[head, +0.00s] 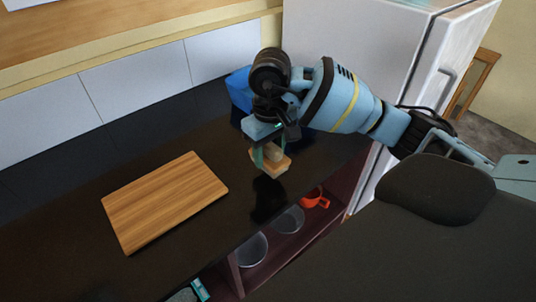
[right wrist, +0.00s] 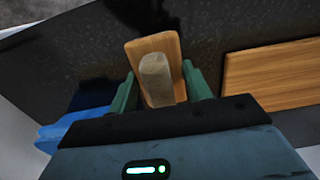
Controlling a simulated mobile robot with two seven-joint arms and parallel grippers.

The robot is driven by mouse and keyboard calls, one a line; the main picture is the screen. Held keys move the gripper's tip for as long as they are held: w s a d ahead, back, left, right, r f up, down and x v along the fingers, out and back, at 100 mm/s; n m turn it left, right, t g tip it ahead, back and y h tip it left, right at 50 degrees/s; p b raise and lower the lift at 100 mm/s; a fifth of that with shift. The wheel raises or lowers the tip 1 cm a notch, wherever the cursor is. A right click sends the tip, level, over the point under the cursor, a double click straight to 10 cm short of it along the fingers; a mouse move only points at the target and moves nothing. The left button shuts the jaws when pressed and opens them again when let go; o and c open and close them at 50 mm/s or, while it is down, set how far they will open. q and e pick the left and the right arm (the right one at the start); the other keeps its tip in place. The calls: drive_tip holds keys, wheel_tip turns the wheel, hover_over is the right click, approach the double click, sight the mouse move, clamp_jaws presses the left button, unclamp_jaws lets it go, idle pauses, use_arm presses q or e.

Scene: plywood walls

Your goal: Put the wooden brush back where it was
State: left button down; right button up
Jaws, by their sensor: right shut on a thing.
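The wooden brush (head: 270,165) has a flat light-wood board and a paler beige block on it. My right gripper (head: 268,153) is shut on the block, over the dark counter near its front edge. In the right wrist view the block (right wrist: 155,78) sits between the green fingers, with the orange-brown board behind it. I cannot tell whether the brush touches the counter. A small teal piece (head: 200,289) at the bottom edge of the head view may be part of my left gripper; its fingers cannot be made out.
A wooden cutting board (head: 165,200) lies on the dark counter (head: 60,225), left of the brush. A blue object (head: 238,88) stands at the back, by the white fridge (head: 340,40). A shelf below holds clear bowls (head: 251,249) and a red mug (head: 315,199). Counter between brush and board is clear.

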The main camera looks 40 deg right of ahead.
sight(267, 157)
drive_tip(key=shift+w+d, duration=0.3)
drive_tip(key=shift+w, duration=0.6)
drive_tip(key=shift+f+p, duration=0.35)
drive_tip(key=shift+f, duration=1.5)
drive_tip(key=shift+f, duration=0.15)
drive_tip(key=o, duration=0.9)
wheel_tip(267, 157, up, 12)
drive_tip(key=shift+r, duration=0.2)
